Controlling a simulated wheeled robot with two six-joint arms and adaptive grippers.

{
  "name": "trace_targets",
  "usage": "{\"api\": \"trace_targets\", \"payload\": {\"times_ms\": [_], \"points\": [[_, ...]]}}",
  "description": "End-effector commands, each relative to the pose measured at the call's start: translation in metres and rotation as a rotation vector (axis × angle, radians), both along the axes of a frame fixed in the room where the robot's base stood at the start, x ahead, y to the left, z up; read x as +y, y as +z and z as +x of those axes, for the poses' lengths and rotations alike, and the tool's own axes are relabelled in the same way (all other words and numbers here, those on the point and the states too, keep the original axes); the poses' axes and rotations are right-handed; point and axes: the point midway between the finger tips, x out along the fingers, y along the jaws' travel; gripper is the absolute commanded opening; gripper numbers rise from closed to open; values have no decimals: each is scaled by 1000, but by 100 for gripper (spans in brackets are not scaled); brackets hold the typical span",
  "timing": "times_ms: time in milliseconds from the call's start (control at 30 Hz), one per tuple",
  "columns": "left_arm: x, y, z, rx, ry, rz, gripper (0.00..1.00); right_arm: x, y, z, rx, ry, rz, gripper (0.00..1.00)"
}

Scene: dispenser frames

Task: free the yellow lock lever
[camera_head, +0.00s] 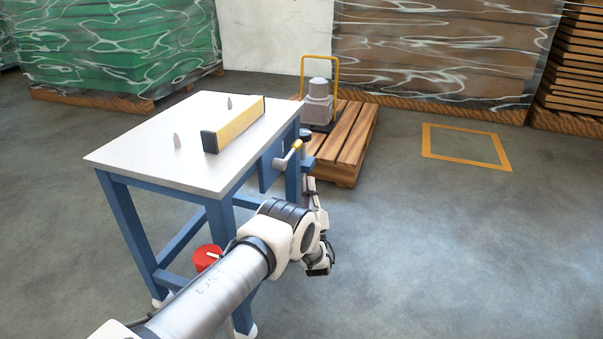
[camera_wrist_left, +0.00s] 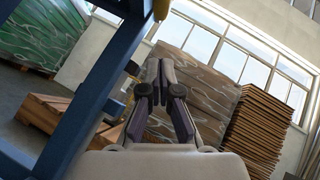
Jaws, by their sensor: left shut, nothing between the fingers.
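The yellow lock lever (camera_head: 296,145) is on the right side of the blue-legged table, a pale shaft with a yellow end set against a blue plate (camera_head: 271,168). A small yellow part at the top edge of the left wrist view (camera_wrist_left: 161,8) is probably its end; the rest is cut off. My left gripper (camera_head: 309,184) is below and slightly right of the lever, beside the table leg, apart from the lever. In the left wrist view its fingers (camera_wrist_left: 163,66) are shut and empty. My right gripper is not in view.
The white tabletop (camera_head: 130,150) carries a yellow bar with dark ends (camera_head: 238,124) and two grey pins. A red box with a white handle (camera_head: 207,258) is under the table. A wooden pallet (camera_head: 350,150) holds a grey machine (camera_head: 318,103).

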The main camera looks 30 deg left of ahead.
Motion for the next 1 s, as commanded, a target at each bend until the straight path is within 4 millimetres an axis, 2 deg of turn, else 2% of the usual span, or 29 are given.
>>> {"api": "trace_targets", "payload": {"times_ms": [33, 167, 300, 400, 833, 1000], "points": [[5, 5, 6, -5, 0, 0, 0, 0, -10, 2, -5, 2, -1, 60], [18, 24, 21, -3, 1, 0, 0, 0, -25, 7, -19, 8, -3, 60], [28, 47, 15, 1, 1, 0, 0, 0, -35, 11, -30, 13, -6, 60], [32, 57, 13, 1, 1, 0, 0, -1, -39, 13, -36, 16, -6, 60], [34, 64, 12, 1, 0, 0, 0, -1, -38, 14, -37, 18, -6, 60], [42, 67, 13, 2, 0, -2, 0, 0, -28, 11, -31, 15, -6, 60]]}}
